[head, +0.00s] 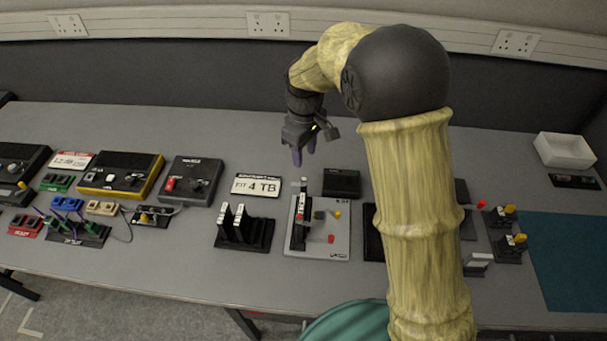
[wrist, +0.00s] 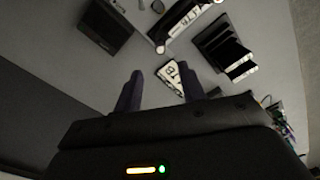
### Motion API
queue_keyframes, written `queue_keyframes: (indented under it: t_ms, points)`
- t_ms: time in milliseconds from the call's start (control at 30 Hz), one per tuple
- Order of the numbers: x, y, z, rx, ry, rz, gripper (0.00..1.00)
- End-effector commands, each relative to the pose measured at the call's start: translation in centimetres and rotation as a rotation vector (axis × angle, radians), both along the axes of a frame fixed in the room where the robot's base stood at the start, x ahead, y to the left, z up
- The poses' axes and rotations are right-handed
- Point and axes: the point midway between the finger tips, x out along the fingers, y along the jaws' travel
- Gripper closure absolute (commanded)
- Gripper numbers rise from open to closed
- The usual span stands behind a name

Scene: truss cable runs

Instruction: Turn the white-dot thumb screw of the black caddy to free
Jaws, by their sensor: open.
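My gripper (head: 304,156) is raised above the table behind the caddy, touching nothing. In the wrist view my gripper (wrist: 159,88) has its dark fingers wide apart and nothing between them.
A "FIT 4 TB" sign (head: 256,186) and a black rack with upright drives (head: 243,232) stand left of the board. A low black box (head: 341,183) is behind it. My arm hides part of the table on the right.

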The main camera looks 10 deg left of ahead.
Motion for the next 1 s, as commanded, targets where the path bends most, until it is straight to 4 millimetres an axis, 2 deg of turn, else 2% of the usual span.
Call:
queue_keyframes:
  t_ms: [300,500,633,900,1000]
  points:
    - [-0.2,0.2,-5.7,-0.002,0.005,0.005,0.6]
    - [-0.2,0.2,-8.6,-0.001,0.002,0.003,0.6]
    - [-0.1,0.1,-9.4,-0.001,0.0,0.003,0.6]
    - [-0.1,0.1,-9.5,0.0,0.0,0.003,0.6]
    - [-0.1,0.1,-9.5,0.0,0.0,0.003,0.79]
